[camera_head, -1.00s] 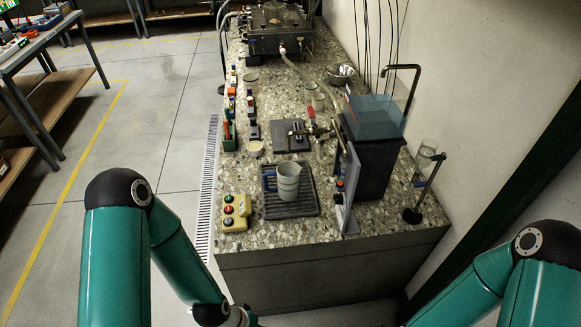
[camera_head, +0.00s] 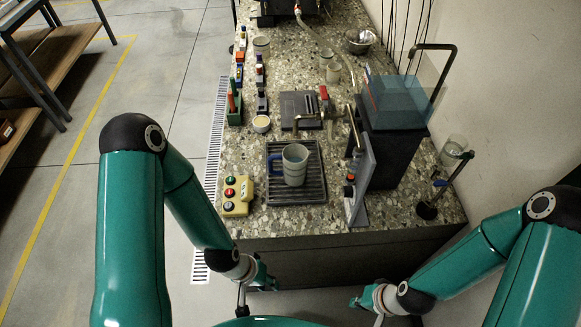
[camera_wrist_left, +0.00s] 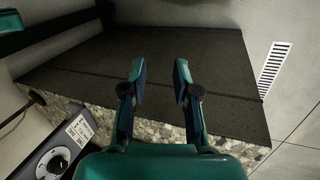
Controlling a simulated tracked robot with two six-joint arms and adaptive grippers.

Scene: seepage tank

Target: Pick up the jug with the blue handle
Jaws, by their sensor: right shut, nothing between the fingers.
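The jug (camera_head: 295,166) is a pale grey cup-like vessel with a blue handle (camera_head: 275,168) on its left side. It stands upright on a dark ribbed tray (camera_head: 312,191) near the front of the stone-topped bench. My left gripper (camera_head: 262,279) is below and in front of the bench's front edge, well apart from the jug. The left wrist view shows its two fingers (camera_wrist_left: 161,82) apart with nothing between them; the jug is not in that view. My right gripper (camera_head: 358,302) is low in front of the bench to the right, shut and empty.
A yellow button box (camera_head: 237,197) stands left of the tray. An upright panel (camera_head: 361,185) and a dark block with a clear tank (camera_head: 397,101) stand to the right. A red-handled valve (camera_head: 324,93) is behind.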

